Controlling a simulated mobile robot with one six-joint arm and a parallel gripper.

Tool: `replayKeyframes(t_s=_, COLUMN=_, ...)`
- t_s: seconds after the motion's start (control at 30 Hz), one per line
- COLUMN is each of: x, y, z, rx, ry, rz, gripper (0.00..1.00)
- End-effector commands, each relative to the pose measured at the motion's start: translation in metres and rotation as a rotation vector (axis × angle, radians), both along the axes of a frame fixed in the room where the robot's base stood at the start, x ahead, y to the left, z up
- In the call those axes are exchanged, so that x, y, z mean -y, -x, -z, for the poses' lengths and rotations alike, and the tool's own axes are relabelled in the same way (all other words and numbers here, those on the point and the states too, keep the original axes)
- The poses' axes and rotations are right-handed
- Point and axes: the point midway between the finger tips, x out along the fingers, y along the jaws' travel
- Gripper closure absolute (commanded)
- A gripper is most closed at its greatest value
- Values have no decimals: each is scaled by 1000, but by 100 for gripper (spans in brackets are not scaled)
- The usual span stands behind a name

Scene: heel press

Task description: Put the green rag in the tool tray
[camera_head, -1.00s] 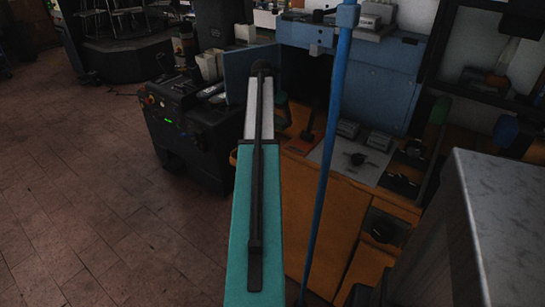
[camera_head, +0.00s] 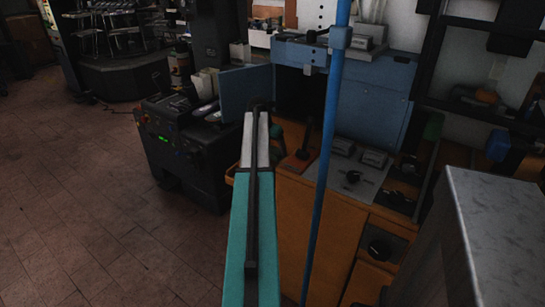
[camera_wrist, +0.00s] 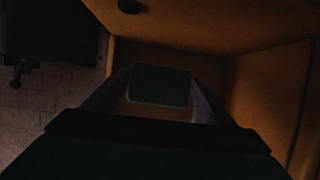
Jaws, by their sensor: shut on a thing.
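The green rag (camera_wrist: 160,86) shows in the wrist view as a dark green, roughly rectangular piece between the two fingers. My gripper (camera_wrist: 160,94) is shut on it, in a dim spot among orange-brown panels. In the head view the gripper and rag are hidden beyond my arm. I cannot pick out the tool tray with certainty in either view.
An orange-brown wooden cabinet (camera_head: 292,232) with a worktop of tools stands ahead, under a blue machine (camera_head: 365,95). A blue upright pole (camera_head: 325,170) stands close right of my arm. A black machine (camera_head: 190,150) is at left. Floor at left is clear.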

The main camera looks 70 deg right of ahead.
Motion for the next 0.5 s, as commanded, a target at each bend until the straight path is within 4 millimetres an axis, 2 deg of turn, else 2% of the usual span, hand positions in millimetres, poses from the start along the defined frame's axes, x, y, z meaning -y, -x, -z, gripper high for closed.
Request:
replayKeyframes(t_s=0.17, x=0, y=1, z=4, rx=0, ry=0, rz=0, gripper=48)
replayKeyframes(t_s=0.5, x=0, y=1, z=36, rx=0, ry=0, rz=1, gripper=48)
